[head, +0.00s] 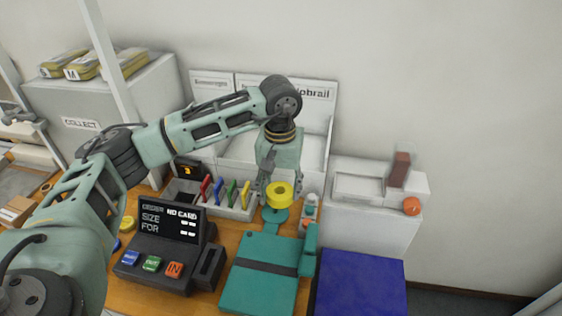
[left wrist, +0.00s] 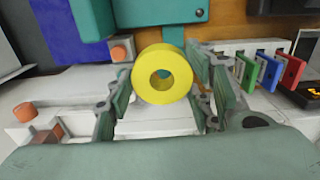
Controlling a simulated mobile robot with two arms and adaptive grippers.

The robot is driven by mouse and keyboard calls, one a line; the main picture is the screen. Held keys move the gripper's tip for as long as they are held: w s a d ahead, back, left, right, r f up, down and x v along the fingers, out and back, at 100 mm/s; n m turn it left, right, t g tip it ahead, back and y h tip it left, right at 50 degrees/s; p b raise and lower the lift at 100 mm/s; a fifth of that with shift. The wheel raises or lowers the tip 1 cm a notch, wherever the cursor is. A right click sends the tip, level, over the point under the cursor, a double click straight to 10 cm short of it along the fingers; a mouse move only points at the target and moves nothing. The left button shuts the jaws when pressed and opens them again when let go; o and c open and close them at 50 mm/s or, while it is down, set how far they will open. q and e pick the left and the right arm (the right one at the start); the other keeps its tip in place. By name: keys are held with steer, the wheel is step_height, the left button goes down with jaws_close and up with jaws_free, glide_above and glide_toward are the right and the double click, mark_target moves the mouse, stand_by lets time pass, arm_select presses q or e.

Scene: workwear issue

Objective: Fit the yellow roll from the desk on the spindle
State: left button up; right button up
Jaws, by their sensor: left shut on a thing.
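The yellow roll (head: 279,190) is held in my left gripper (head: 272,182), above the round end of a teal device (head: 275,215) at the back of the desk. In the left wrist view the roll (left wrist: 146,84) sits between the two fingers of the gripper (left wrist: 162,76), with its hole facing the camera. The spindle cannot be made out; the roll may hide it. I cannot tell whether the roll touches the device. My right gripper is not in view.
A teal case (head: 259,285) and a blue mat (head: 360,283) lie in front. A black order terminal (head: 168,228) stands left, with another yellow piece (head: 127,223) beside it.

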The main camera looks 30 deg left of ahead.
mark_target(275, 183)
arm_select(q)
steer(key=shift+n, duration=0.5)
steer(key=w+a, duration=0.3)
steer(key=shift+w+a, duration=0.2)
steer(key=shift+w, duration=0.05)
steer(key=shift+f, duration=0.7)
steer(key=shift+f+b, duration=0.7)
steer(key=shift+f, duration=0.15)
steer(key=shift+f+b, duration=0.35)
steer(key=shift+f, duration=0.5)
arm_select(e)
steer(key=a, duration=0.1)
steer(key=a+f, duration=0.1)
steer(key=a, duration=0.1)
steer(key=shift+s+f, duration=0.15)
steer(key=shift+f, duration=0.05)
arm_select(q)
steer(key=shift+f, duration=0.1)
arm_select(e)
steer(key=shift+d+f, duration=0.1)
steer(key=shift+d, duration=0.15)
